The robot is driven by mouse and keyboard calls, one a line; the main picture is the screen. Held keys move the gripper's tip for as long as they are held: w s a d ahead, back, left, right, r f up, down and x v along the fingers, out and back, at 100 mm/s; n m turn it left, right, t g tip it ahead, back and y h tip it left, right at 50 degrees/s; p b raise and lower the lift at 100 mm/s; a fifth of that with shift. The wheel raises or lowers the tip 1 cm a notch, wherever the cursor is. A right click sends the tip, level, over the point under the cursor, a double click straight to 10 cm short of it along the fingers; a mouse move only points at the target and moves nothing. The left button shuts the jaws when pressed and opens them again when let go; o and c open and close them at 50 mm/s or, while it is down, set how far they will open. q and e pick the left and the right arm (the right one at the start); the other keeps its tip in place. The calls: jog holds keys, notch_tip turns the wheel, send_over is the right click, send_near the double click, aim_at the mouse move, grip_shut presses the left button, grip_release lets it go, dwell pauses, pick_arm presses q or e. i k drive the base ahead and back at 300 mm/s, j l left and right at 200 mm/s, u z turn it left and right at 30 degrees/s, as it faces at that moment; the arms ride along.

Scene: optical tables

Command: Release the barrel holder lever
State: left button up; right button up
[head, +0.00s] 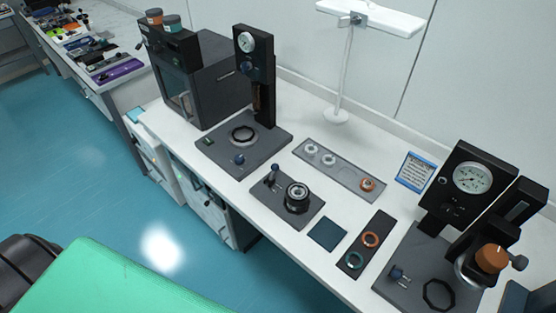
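A small dark base plate (263,190) lies near the front edge of the white bench. A round black and silver barrel holder (297,196) stands on its right part. A lever with a blue-grey knob (275,169) stands roughly upright at the holder's back left. The picture is too small to tell whether the lever is locked or released. Neither of my grippers is in view, and nothing touches the lever or the holder.
A press with a gauge (246,43) stands behind left, beside a dark cabinet (213,80). A grey tray with rings (340,170) lies behind right. A blue mat (327,234) and ring tray (365,244) lie to the right. Another gauge press (473,178) stands far right.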

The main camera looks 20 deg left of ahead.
aim_at(275, 167)
jog(key=j+z, duration=0.15)
jog(key=j, duration=0.35)
jog(key=k+j+z, duration=0.1)
jog(key=j, duration=0.4)
jog(key=j+z, duration=0.15)
jog(key=j, duration=0.3)
jog(key=k+j+z, duration=0.15)
jog(key=j, duration=0.35)
jog(key=k+j+z, duration=0.15)
jog(key=j, duration=0.3)
